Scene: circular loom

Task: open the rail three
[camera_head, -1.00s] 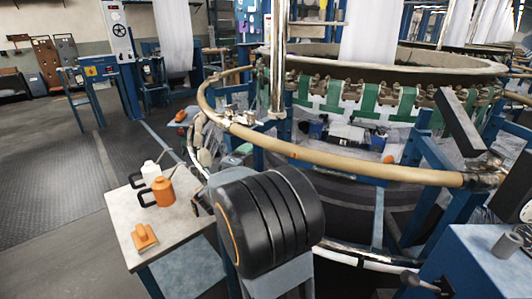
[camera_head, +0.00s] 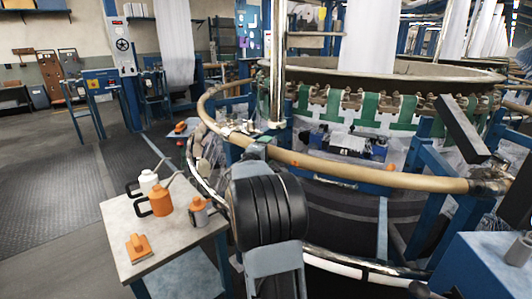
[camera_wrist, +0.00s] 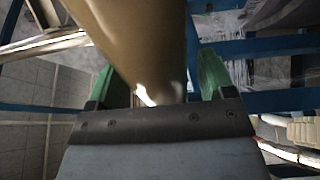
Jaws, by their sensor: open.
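A tan curved rail (camera_head: 390,175) runs around the front of the circular loom (camera_head: 410,62). Metal fittings (camera_head: 238,128) sit on it at the left, and its right end meets a bracket. No number shows on it, so I cannot tell which section is rail three. My gripper (camera_wrist: 157,78) is open in the wrist view, with a green finger on either side of the tan rail (camera_wrist: 140,35). I cannot tell whether the fingers touch it. In the head view my arm reaches the rail near the fittings and hides most of the gripper.
A blue cabinet (camera_head: 485,250) stands at the right. The floor at far left is clear.

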